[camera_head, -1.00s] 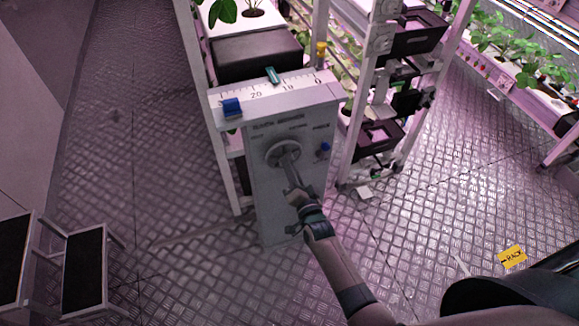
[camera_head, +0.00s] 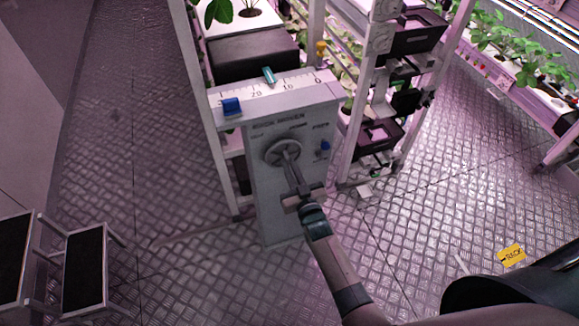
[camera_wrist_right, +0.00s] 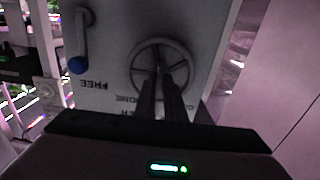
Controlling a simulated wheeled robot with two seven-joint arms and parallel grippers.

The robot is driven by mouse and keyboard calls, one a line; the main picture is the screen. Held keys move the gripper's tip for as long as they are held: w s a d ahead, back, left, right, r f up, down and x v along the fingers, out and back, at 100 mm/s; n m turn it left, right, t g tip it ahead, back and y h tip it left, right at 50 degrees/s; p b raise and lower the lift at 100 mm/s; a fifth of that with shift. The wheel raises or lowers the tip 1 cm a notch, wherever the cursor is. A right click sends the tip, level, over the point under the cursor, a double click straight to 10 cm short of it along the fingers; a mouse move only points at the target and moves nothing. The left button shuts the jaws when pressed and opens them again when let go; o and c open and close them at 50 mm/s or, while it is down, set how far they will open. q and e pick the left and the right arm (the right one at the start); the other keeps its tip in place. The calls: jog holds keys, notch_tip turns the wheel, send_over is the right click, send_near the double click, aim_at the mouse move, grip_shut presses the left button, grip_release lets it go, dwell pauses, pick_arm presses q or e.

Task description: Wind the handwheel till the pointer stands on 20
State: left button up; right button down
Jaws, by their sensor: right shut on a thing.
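The handwheel (camera_head: 271,155) is a grey spoked disc on the front of a grey box (camera_head: 270,210). It also shows in the right wrist view (camera_wrist_right: 136,58). My right gripper (camera_head: 291,158) is shut on the handwheel, its fingers reaching in at the hub and spokes. On top of the box is a white scale (camera_head: 300,80), with 0 at the right and 10 and 20 further left. The teal pointer (camera_head: 268,75) stands between 10 and 20, nearer to 20. My left gripper is not in view.
A blue block (camera_head: 231,106) sits at the scale's left end. A small blue-knobbed lever (camera_head: 325,146) is on the box front, beside "FREE" in the wrist view. Plant racks stand behind and right; black-topped steps (camera_head: 85,270) stand left. The patterned floor around is mostly clear.

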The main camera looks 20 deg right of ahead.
jog(key=n+b, duration=0.1)
jog(key=n, duration=0.8)
jog(key=shift+f+n+b, duration=0.1)
jog(key=shift+n+b, duration=0.25)
jog(key=shift+n, duration=0.05)
jog(key=c, duration=1.8)
grip_release()
jog(key=shift+c, duration=0.2)
jog(key=shift+s, duration=0.2)
